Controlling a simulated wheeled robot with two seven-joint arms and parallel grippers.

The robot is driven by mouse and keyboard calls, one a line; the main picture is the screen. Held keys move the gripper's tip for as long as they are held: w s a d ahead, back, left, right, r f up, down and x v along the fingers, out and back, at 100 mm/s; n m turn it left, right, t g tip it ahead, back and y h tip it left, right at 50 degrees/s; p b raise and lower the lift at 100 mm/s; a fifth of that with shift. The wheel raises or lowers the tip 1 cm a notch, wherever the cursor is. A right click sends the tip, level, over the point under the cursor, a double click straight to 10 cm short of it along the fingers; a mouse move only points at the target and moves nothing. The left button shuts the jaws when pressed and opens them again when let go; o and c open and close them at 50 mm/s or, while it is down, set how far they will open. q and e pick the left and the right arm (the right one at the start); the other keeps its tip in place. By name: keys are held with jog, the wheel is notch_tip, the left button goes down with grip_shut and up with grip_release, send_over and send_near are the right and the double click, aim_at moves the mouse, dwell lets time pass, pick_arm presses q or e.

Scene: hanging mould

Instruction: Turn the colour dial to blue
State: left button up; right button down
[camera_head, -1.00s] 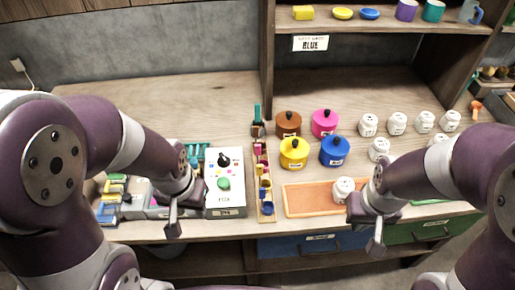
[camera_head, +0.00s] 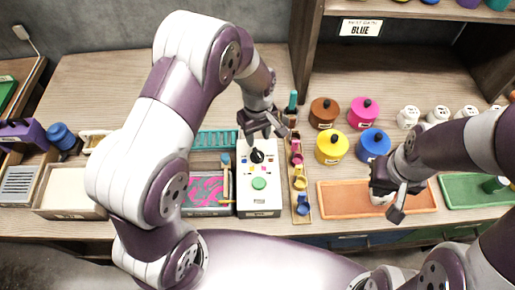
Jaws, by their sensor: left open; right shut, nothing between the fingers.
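The colour dial is a black knob (camera_head: 257,156) on the top face of a white box (camera_head: 259,208). Small coloured marks lie around the knob, and a green round button (camera_head: 259,184) sits in front of it. I cannot tell which colour the knob points at. My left gripper (camera_head: 264,136) is open and empty, pointing down just behind and above the knob; contact is not visible. My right gripper (camera_head: 394,208) is shut and empty over the orange tray (camera_head: 336,200).
Right of the box stands a narrow rack (camera_head: 302,211) of coloured pieces. Brown, pink, yellow and blue lidded pots, including the blue pot (camera_head: 374,145), stand further right. A pink-patterned tray (camera_head: 203,190) is left of the box. The table behind it is largely clear.

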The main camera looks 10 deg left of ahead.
aim_at(259, 154)
pick_arm(q)
jog(key=f+p, duration=0.1)
jog(key=f, duration=0.7)
jog(key=shift+d, duration=0.2)
jog(key=shift+a+f, duration=0.1)
jog(key=shift+f, duration=0.4)
jog(key=shift+c, duration=1.3)
grip_shut()
